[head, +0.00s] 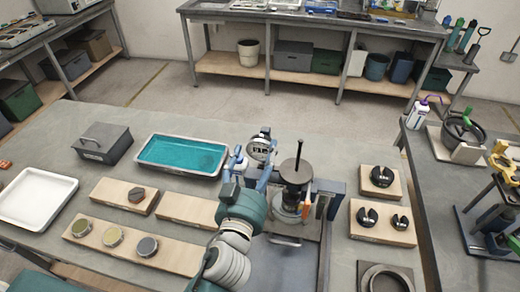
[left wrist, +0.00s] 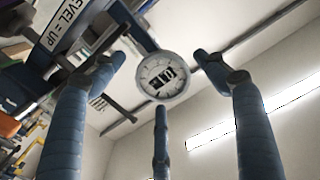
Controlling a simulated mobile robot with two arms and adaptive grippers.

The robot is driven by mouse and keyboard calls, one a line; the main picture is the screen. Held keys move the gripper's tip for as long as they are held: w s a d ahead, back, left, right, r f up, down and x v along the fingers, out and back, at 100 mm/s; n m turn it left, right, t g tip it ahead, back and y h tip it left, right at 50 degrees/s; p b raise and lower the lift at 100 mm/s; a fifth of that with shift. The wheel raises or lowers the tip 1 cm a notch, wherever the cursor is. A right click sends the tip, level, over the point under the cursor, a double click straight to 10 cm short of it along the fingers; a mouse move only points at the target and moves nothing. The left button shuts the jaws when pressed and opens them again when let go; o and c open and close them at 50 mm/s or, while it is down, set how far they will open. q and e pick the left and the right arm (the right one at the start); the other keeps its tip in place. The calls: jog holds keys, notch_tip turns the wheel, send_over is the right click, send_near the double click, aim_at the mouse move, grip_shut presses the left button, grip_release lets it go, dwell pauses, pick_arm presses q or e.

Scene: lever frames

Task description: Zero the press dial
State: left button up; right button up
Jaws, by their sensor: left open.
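The press (head: 295,178) stands on the workbench, with a dark upright rod and a black round body. Its round white-faced dial (head: 261,147) shows at the upper left of the press. In the left wrist view the dial (left wrist: 163,77) faces me with dark markings; I cannot read its value. My left gripper (head: 252,166) is open, close in front of the dial. In the left wrist view its blue fingers stand on both sides of the dial, with another finger below it. None visibly touches it. My arm hides part of the press base. My right gripper is out of view.
A teal-lined tray (head: 182,155), a grey box (head: 104,143) and a white tray (head: 38,198) lie to the left. Wooden boards with round pieces (head: 134,245) lie nearer. Blocks with black slotted weights (head: 382,222) stand right of the press. A "EVEL = UP" label (left wrist: 66,22) shows upper left.

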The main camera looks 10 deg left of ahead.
pick_arm(q)
jog(key=shift+s, duration=0.15)
jog(key=c, duration=1.1)
jog(key=shift+a+m, duration=0.1)
jog(key=shift+m, duration=0.3)
jog(key=shift+c, duration=0.2)
jog(key=shift+f, duration=0.1)
jog(key=o, duration=1.1)
jog(key=shift+o, duration=0.2)
jog(key=s, duration=0.7)
jog(key=shift+s, duration=0.15)
